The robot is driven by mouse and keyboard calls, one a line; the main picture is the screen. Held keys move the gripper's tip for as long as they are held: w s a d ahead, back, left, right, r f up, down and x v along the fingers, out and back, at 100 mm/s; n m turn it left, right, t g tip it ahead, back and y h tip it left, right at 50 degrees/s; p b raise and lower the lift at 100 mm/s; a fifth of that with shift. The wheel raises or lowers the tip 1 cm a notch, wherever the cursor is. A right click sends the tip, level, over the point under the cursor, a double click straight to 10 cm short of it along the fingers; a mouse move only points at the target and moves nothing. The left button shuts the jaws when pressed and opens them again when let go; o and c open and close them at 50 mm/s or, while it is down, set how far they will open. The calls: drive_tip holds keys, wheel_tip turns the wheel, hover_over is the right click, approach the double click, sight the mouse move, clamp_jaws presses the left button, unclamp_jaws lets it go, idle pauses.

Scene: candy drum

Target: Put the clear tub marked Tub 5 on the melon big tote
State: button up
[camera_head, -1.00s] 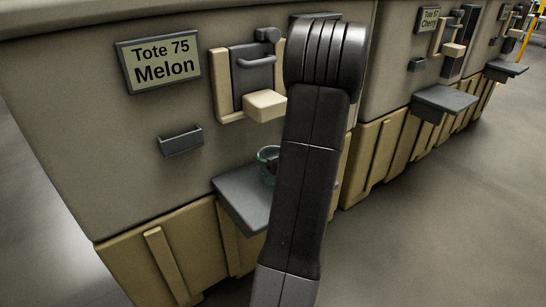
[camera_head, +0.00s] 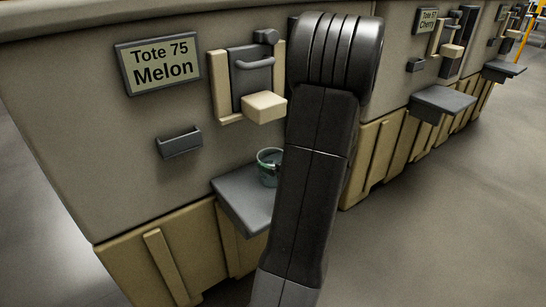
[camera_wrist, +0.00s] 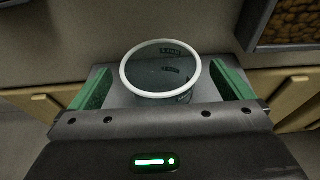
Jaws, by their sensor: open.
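The clear tub (camera_head: 268,168) stands upright on the grey shelf (camera_head: 238,196) at the front of the melon big tote (camera_head: 95,120), below its chute. In the wrist view the tub (camera_wrist: 161,72) has a white rim and dark markings inside too small to read. My gripper (camera_wrist: 163,85) is open, with one green-padded finger on each side of the tub and a gap to each. In the head view my arm hides the gripper and part of the shelf.
A sign (camera_head: 160,62) reads Tote 75 Melon. A small grey holder (camera_head: 180,142) sticks out left of the shelf. A cream block (camera_head: 264,107) juts out above the tub. The Cherry tote with its own shelf (camera_head: 442,101) stands to the right. The floor (camera_head: 450,220) in front is clear.

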drive_tip(key=v, duration=0.7)
drive_tip(key=shift+s+d, duration=0.2)
drive_tip(key=shift+s, duration=0.05)
drive_tip(key=shift+r, duration=0.1)
idle(0.9)
